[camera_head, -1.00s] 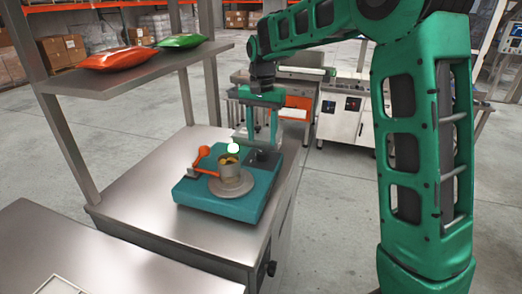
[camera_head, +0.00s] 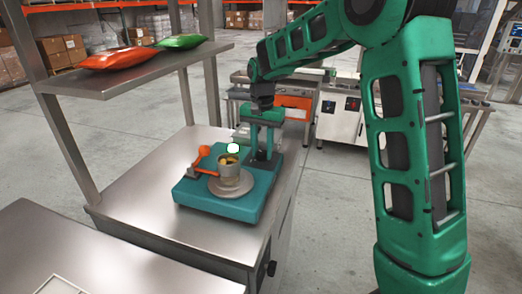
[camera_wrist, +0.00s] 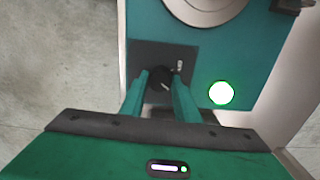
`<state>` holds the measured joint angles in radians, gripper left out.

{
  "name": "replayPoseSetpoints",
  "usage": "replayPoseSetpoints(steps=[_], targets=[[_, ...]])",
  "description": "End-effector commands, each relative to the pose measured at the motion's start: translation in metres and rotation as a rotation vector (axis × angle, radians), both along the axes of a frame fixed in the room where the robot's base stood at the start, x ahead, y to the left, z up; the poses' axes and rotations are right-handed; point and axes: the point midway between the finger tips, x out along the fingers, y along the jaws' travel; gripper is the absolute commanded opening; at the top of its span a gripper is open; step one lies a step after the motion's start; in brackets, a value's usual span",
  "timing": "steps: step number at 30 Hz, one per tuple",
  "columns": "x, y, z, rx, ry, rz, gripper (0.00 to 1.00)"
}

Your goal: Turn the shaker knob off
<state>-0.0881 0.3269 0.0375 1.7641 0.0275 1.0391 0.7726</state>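The shaker is a teal box (camera_head: 215,204) on the steel table, with a round grey plate (camera_head: 231,187) carrying a metal cup (camera_head: 229,166) on top. Its black knob (camera_wrist: 160,79) shows in the wrist view on a dark panel beside a small switch-like mark. My gripper (camera_wrist: 163,76) is over this panel, its two green fingers apart on either side of the knob; contact is not clear. In the head view my gripper (camera_head: 264,157) is at the shaker's back right corner and hides the knob. A light (camera_wrist: 221,93) on the shaker glows white-green.
An orange-handled part (camera_head: 203,155) is on the shaker's left side, near the cup. A shelf (camera_head: 130,70) with a red bag (camera_head: 118,58) and a green bag (camera_head: 182,41) hangs at the upper left. Bare tabletop (camera_head: 150,160) lies left of the shaker.

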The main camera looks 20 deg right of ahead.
Motion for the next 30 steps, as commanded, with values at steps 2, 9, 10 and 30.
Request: replayPoseSetpoints(steps=[2,9,10,30], targets=[[0.0005,0.0008,0.0003,0.001,-0.002,0.003,0.06],[0.0007,0.0012,0.0005,0.001,-0.002,0.048,0.06],[0.0006,0.0013,0.0005,0.001,-0.002,0.060,0.06],[0.0010,0.0016,0.0009,0.002,-0.004,0.625,0.06]])
